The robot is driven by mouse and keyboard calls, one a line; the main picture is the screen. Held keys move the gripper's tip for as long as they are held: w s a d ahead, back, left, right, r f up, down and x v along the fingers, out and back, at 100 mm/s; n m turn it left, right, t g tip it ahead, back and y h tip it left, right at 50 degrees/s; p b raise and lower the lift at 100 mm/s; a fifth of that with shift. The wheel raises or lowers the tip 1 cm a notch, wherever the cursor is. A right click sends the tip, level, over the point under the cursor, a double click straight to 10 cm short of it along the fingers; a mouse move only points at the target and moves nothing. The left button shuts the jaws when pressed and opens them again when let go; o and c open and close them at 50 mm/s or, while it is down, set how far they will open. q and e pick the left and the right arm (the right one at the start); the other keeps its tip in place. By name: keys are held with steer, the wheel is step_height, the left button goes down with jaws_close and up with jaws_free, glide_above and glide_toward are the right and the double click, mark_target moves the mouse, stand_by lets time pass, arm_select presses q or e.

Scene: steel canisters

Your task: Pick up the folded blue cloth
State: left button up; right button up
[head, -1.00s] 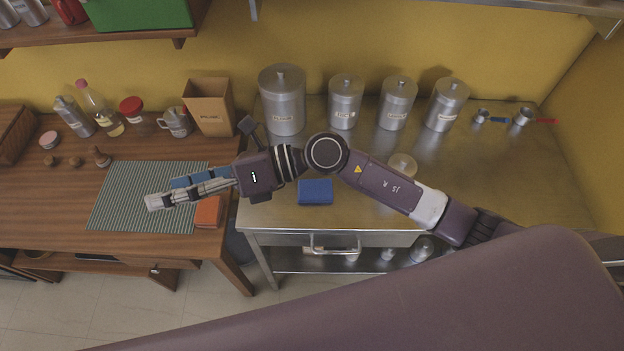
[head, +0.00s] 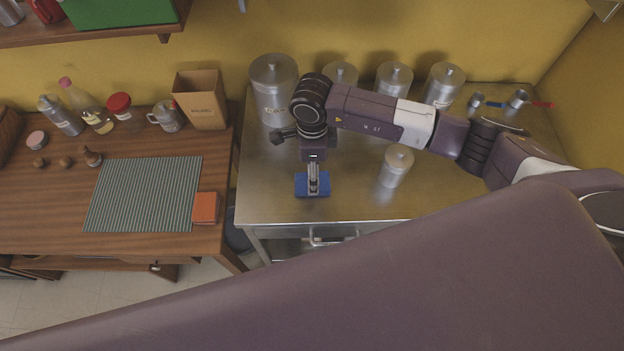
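The folded blue cloth (head: 301,187) lies flat on the steel counter (head: 350,208), near its front left part. My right gripper (head: 314,190) comes in from the right and points down right over the cloth. Its fingers hide the middle of the cloth, and blue shows on both sides of them. The fingers look narrow from above; I cannot tell whether they are open or shut, or whether they touch the cloth. My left gripper is not in view.
A small lidded canister (head: 397,167) stands right of the cloth. On the wooden table (head: 50,215) at left are a striped mat (head: 143,195) and an orange cloth (head: 206,207).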

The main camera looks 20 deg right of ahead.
steer(key=f, duration=0.1)
steer(key=f+p, duration=0.1)
steer(key=f, duration=0.1)
steer(key=shift+s+a+f, duration=0.1)
steer(key=shift+s+f, duration=0.05)
steer(key=shift+s, duration=0.1)
steer(key=shift+f, duration=0.4)
steer(key=c, duration=1.2)
steer(key=shift+c, duration=0.2)
steer(key=shift+r, duration=0.1)
step_height(320, 180, up, 20)
steer(key=b, duration=0.5)
